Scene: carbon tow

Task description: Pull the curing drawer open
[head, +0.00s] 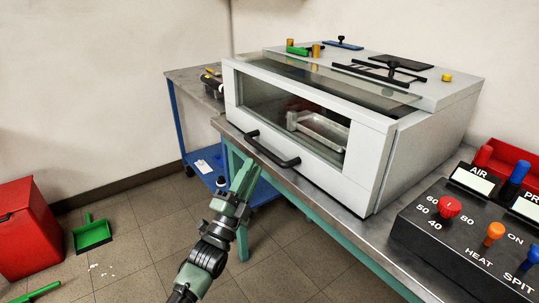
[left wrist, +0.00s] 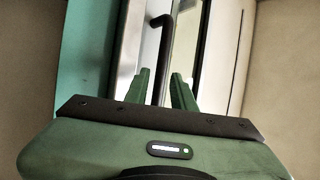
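The curing drawer (head: 290,130) is the white front of a box on the bench, with a glass window and a black bar handle (head: 272,155) low on its face. It looks shut. A metal tray (head: 325,128) shows through the window. My left gripper (head: 249,163) is at the left end of the handle. In the left wrist view, its two green fingers (left wrist: 160,73) stand apart, with the handle (left wrist: 165,45) lined up between them. I cannot tell whether they touch it. My right gripper is in neither view.
A control panel (head: 460,235) with knobs and levers sits on the bench at right, by a red bin (head: 515,165). A clear lid (head: 330,78) lies over the box's front top. A red bin (head: 30,235) and green dustpan (head: 92,232) are on the floor. Floor left of the bench is mostly free.

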